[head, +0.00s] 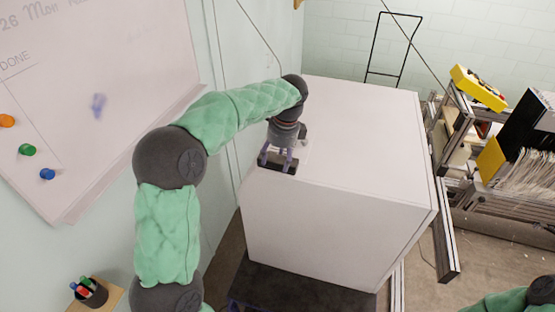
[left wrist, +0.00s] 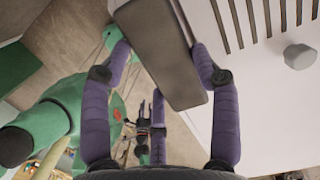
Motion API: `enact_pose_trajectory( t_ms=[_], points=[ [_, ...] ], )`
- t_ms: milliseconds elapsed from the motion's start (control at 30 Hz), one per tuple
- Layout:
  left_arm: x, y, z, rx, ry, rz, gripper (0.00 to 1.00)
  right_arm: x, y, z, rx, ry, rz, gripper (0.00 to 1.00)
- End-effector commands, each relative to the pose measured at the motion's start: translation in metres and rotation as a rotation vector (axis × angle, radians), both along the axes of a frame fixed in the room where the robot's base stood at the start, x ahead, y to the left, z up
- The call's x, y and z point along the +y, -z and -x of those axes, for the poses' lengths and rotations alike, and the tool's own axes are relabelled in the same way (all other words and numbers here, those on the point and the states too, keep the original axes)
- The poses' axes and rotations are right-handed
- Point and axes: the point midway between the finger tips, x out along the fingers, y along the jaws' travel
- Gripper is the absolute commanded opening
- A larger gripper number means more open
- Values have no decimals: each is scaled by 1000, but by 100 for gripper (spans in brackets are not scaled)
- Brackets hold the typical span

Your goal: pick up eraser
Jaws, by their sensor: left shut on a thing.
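The eraser (head: 276,166) is a dark, flat block at the near left corner of the white cabinet's top. My left gripper (head: 277,154) points down at it with its purple fingers. In the left wrist view, the eraser (left wrist: 168,72) is a grey-brown block between the fingers of my left gripper (left wrist: 161,48), which is shut on it. I cannot tell whether the eraser still touches the cabinet top. Only a part of my right arm shows at the lower right of the head view; its gripper is not clearly seen.
The white cabinet (head: 365,130) has a wide clear top. A whiteboard (head: 130,60) with round magnets hangs at the left. A pen cup (head: 90,292) stands on a small shelf below it. A rack with folders (head: 520,170) is at the right.

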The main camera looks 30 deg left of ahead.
Motion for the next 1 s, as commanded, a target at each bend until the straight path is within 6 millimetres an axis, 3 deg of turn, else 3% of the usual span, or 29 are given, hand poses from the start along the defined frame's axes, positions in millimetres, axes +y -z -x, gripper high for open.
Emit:
enact_pose_trajectory(
  t_ms=[233,533,800,1000],
  points=[
    [0,-29,-2,-7,-1,0,29,0,10,0,0,0,0,40],
    [-18,-89,48,-8,1,0,29,0,23,0,0,0,0,40],
    [-38,-113,103,-5,2,0,29,0,38,0,0,0,0,40],
    [-46,-124,124,-4,1,0,29,0,41,0,0,0,0,40]
  ],
)
